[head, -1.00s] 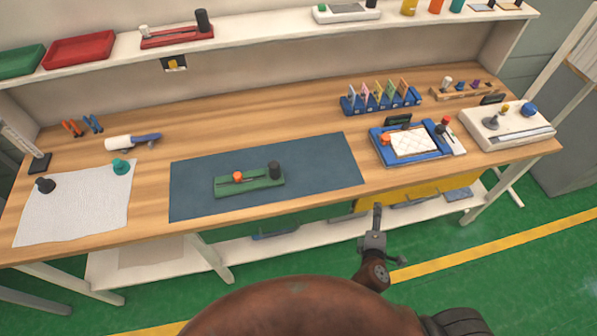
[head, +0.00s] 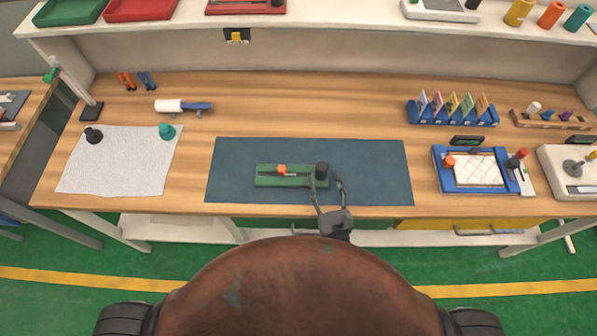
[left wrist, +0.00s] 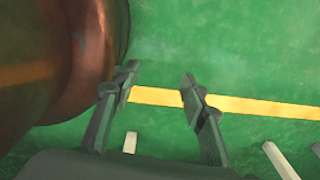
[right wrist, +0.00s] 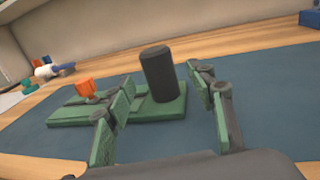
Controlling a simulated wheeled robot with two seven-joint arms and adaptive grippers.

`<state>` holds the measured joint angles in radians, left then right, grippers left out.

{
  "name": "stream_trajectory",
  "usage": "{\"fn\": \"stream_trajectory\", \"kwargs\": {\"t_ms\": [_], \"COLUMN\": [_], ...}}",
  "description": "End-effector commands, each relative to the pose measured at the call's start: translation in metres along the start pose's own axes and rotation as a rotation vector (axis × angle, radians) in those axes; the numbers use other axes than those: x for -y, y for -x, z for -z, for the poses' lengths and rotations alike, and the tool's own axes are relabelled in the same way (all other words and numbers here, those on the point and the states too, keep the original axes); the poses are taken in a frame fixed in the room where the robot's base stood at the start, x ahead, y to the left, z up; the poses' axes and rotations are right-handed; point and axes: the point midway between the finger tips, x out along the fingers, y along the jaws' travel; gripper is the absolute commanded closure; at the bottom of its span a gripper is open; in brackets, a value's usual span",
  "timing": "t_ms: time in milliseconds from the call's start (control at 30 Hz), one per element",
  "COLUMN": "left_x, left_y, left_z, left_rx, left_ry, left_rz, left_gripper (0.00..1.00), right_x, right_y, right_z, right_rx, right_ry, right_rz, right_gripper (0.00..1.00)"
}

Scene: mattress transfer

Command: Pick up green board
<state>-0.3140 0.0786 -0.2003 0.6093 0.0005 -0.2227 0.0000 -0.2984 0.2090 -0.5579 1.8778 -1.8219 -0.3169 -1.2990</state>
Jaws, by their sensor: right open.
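The green board (head: 290,182) lies flat on the dark blue mat (head: 385,175) in the middle of the bench. It carries an orange knob (head: 282,169) on its left and a black cylinder (head: 322,170) at its right end. My right gripper (head: 326,183) is open at the board's right end. In the right wrist view its fingers (right wrist: 165,90) stand apart, with the black cylinder (right wrist: 158,72) beyond and between them; contact cannot be told. My left gripper (left wrist: 152,85) is open and empty over the green floor, and is not in the head view.
A white cloth (head: 120,165) with a black and a teal knob lies left. A blue card rack (head: 455,115) and a blue tray (head: 440,160) with a white quilted pad stand right. A shelf (head: 330,22) runs along the back. The mat around the board is clear.

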Motion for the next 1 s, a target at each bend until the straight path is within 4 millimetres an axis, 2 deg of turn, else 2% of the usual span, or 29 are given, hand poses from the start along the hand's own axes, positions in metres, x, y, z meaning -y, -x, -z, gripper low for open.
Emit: {"fn": "stream_trajectory", "kwargs": {"t_ms": [167,300,400,500,600,833,1000], "left_x": [0.000,0.002,0.004,0.004,0.004,0.003,0.003], "left_y": [0.006,0.007,0.007,0.007,0.007,0.007,0.007], "left_z": [0.000,0.018,0.034,0.041,0.038,0.019,0.014], "left_rx": [-0.001,-0.024,-0.045,-0.053,-0.050,-0.026,-0.019], "left_ry": [0.001,-0.003,-0.006,-0.008,-0.007,-0.003,-0.003], "left_rz": [0.000,0.002,0.003,0.004,0.004,0.003,0.003], "left_gripper": [0.60,0.60,0.60,0.60,0.60,0.60,0.60], "right_x": [-0.002,-0.001,-0.001,-0.001,-0.001,-0.001,-0.001], "right_y": [-0.027,-0.043,-0.046,-0.046,-0.046,-0.046,-0.046], "right_z": [-0.005,-0.003,-0.002,-0.002,-0.002,-0.002,-0.002], "right_rx": [0.002,0.000,-0.001,-0.001,-0.001,-0.001,-0.001], "right_ry": [-0.005,-0.004,-0.004,-0.004,-0.004,-0.004,-0.004], "right_rz": [0.002,0.001,0.001,0.001,0.001,0.001,0.001], "right_gripper": [0.50,0.50,0.50,0.50,0.51,0.66,0.78]}}
